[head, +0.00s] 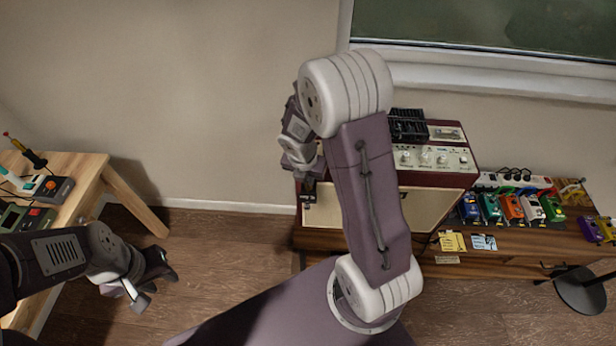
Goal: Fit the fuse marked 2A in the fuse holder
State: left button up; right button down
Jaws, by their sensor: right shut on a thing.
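My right gripper (308,186) points down at the left end of a maroon and cream amplifier (440,158), partly behind my own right arm. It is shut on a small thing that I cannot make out. My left gripper (152,286) hangs over the floor to the right of the wooden workbench, with its fingers apart and nothing seen between them. I cannot make out the 2A fuse or the fuse holder in this view. My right arm hides part of the amplifier's top and front.
A black slotted container (408,125) sits on the amplifier. Several coloured pedals (511,208) and a power strip (500,180) stand to its right on a wooden bench (515,258). Paper notes (452,242) lie at its front. The left workbench (88,170) holds a screwdriver (30,155) and electronic devices.

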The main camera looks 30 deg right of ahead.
jog(key=c, duration=1.1)
grip_release()
notch_tip(320, 180, up, 8)
jog(key=p, duration=0.9)
